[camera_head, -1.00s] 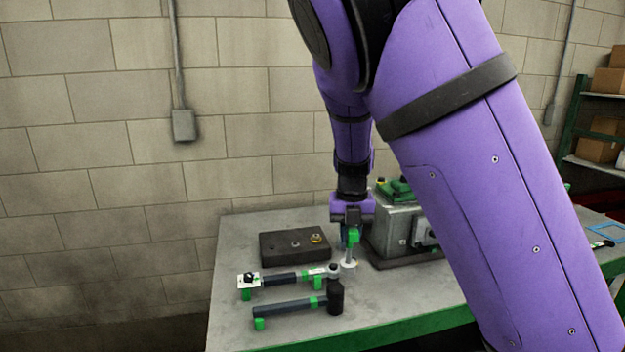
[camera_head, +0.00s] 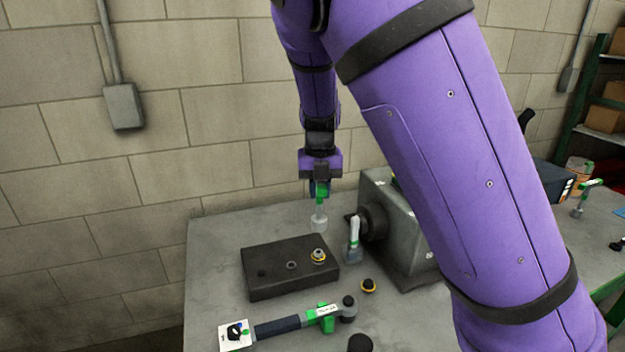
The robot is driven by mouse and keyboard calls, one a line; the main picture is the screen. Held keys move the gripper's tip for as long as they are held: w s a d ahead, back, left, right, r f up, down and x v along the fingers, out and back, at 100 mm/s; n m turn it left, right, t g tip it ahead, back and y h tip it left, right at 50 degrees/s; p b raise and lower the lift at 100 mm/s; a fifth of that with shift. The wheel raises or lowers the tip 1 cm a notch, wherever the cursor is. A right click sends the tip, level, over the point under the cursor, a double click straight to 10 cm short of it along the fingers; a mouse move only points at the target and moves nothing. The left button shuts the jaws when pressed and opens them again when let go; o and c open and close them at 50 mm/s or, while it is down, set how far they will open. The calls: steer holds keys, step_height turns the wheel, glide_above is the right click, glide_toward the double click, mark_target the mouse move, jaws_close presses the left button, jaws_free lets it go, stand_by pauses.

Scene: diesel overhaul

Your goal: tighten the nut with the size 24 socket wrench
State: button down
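My gripper (camera_head: 321,188) points down and appears shut on a green-handled socket tool (camera_head: 319,222), its grey shaft and pale socket end hanging upright. No size mark on it is legible. A dark block (camera_head: 270,289) lies below it on the bench. A metal nut with a yellowish ring (camera_head: 318,256) sits at the block's right end. In the picture the socket end appears above and behind the nut, apart from it. A smaller grey fastener (camera_head: 291,265) sits mid-block, and a dark hole or stud shows at the left.
A grey machine housing (camera_head: 402,220) stands right of the block, with a pale upright tool (camera_head: 354,240) by it. A long wrench (camera_head: 278,328) with a white tag lies in front. A small yellow-ringed black piece (camera_head: 368,286) lies near it. The bench left of the block is clear.

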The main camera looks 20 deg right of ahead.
mark_target(319, 217)
steer(key=shift+w+d+f+n, duration=0.1)
steer(key=shift+n, duration=1.8)
steer(key=n, duration=0.5)
steer(key=shift+f, duration=0.3)
steer(key=n, duration=0.3)
steer(key=shift+f+n, duration=0.2)
steer(key=shift+n, duration=0.2)
steer(key=n, duration=0.4)
steer(key=shift+f+n, duration=0.3)
steer(key=shift+n, duration=0.1)
steer(key=n, duration=0.3)
steer(key=shift+f+n, duration=0.25)
steer(key=shift+n, duration=0.05)
steer(key=n, duration=0.3)
steer(key=shift+f+n, duration=0.25)
steer(key=shift+n, duration=0.05)
steer(key=n, duration=0.3)
steer(key=shift+f+n, duration=0.25)
steer(key=shift+n, duration=0.15)
steer(key=n, duration=0.4)
steer(key=shift+f+n, duration=0.3)
steer(key=shift+f, duration=0.05)
step_height(319, 217, down, 2)
steer(key=shift+f, duration=0.6)
